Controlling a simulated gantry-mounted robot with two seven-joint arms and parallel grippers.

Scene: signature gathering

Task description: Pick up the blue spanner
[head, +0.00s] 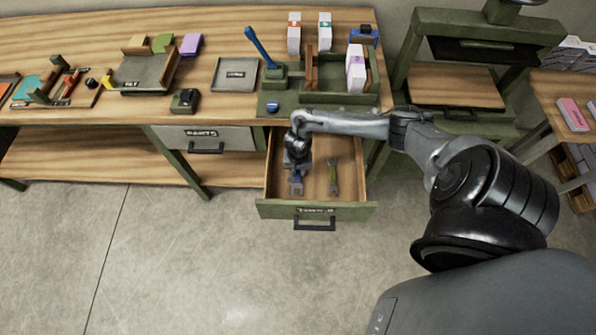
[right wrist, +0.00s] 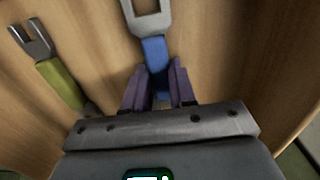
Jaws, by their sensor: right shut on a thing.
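The blue spanner (right wrist: 153,50) lies in the open drawer (head: 314,210), its grey head pointing away from my gripper in the right wrist view. In the head view a small part of the spanner (head: 297,187) shows just below my right gripper (head: 297,174). My right gripper's two purple fingers (right wrist: 160,88) are shut on the spanner's blue handle. The gripper hides the rest of the handle. Whether the spanner is clear of the drawer bottom, I cannot tell. My left gripper is not in view.
A green spanner (head: 333,178) lies in the drawer to the right of the blue one; it also shows in the right wrist view (right wrist: 62,85). The drawer walls stand close around my gripper. The wooden workbench (head: 215,50) above holds a tray, boxes and tools. The floor in front is clear.

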